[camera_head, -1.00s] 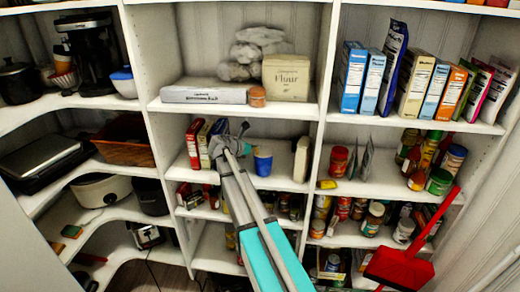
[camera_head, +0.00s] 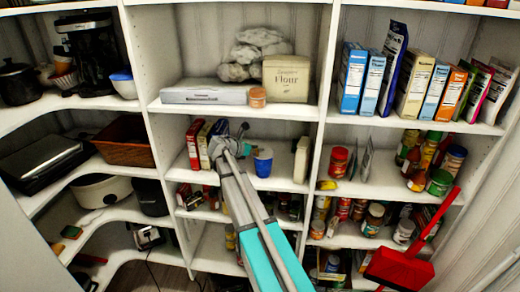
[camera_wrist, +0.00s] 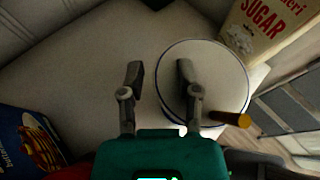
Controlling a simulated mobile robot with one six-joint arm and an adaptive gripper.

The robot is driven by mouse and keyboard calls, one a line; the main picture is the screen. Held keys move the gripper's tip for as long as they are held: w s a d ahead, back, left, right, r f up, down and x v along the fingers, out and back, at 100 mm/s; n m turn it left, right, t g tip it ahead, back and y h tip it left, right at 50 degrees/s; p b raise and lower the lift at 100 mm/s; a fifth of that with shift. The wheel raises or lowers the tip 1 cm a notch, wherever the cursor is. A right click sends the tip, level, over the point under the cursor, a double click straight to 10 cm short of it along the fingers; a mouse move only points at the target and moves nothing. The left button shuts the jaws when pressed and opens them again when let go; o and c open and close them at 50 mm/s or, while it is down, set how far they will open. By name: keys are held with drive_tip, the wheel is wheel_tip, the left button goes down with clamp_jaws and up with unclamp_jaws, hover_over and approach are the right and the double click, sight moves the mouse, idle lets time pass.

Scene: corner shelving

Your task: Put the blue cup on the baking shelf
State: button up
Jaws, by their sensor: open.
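The blue cup (camera_head: 263,166) stands upright on the middle shelf of the centre unit, just right of my gripper (camera_head: 240,136) in the head view. In the wrist view I look down on the round, pale-rimmed cup (camera_wrist: 222,75). My gripper (camera_wrist: 158,82) is open. Its right finger overlaps the cup near its left side, and its left finger is outside the cup over the bare shelf. I cannot tell whether the right finger touches the cup. The shelf with the flour (camera_head: 287,78) is directly above; its front edge (camera_head: 222,110) shows.
A sugar box (camera_wrist: 268,28) stands close to the cup's right. Red boxes (camera_head: 200,143) stand left of my gripper. A pancake box (camera_wrist: 38,143) shows at lower left in the wrist view. Flour, bags and a long white box (camera_head: 204,95) occupy the shelf above.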

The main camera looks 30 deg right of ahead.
drive_tip(key=p+v, duration=0.4)
drive_tip(key=v, duration=0.8)
idle(0.4)
drive_tip(key=shift+s, duration=0.1)
drive_tip(key=s+a+f+m+g+y, duration=0.1)
drive_tip(key=s+a+f+m+y, duration=0.2)
drive_tip(key=s+m, duration=0.4)
drive_tip(key=s+a+f+m+y, duration=0.4)
drive_tip(key=s+a+m+y, duration=0.1)
drive_tip(key=s, duration=0.5)
drive_tip(key=s+a+f+m+g+y, duration=0.1)
drive_tip(key=s+a+f+m+y, duration=0.3)
drive_tip(key=s+m, duration=0.5)
drive_tip(key=shift+a+f+g+y, duration=0.2)
drive_tip(key=shift+a+g+y, duration=0.1)
drive_tip(key=shift+a+y, duration=0.35)
drive_tip(key=shift+f, duration=0.1)
wheel_tip(320, 180, down, 15)
drive_tip(key=b, duration=1.4)
drive_tip(key=shift+b, duration=0.35)
